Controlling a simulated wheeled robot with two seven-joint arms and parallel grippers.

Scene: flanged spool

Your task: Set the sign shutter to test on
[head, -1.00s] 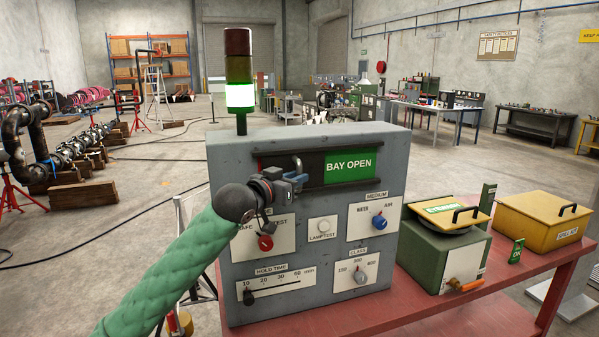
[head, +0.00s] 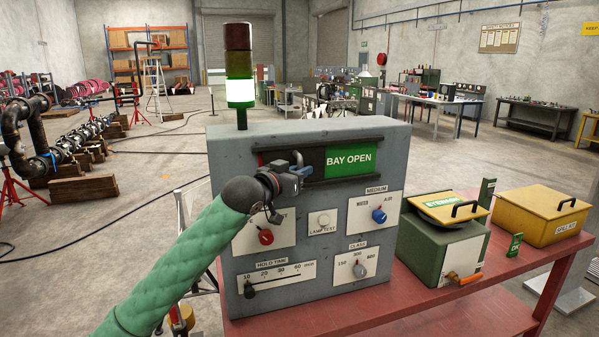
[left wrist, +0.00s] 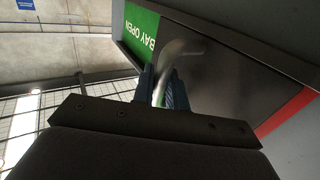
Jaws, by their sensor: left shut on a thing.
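The sign panel on the front of a grey control box reads BAY OPEN on green (head: 350,160) at its right. A dark shutter (head: 312,168) covers the part left of it, with a strip of red at the far left. A bent metal handle (left wrist: 182,48) stands out from the shutter. My left gripper (head: 295,175) is shut on this handle; in the left wrist view its blue fingers (left wrist: 160,90) lie on both sides of the bar. The gripper and arm hide part of the panel and a label below. My right gripper is not in view.
Below the sign are a red knob (head: 266,237), a lamp test button (head: 323,220), a blue knob (head: 379,216), a grey knob (head: 360,269) and a slider (head: 249,290). A green box (head: 437,255) and yellow bin (head: 540,217) stand right on the red table (head: 420,325).

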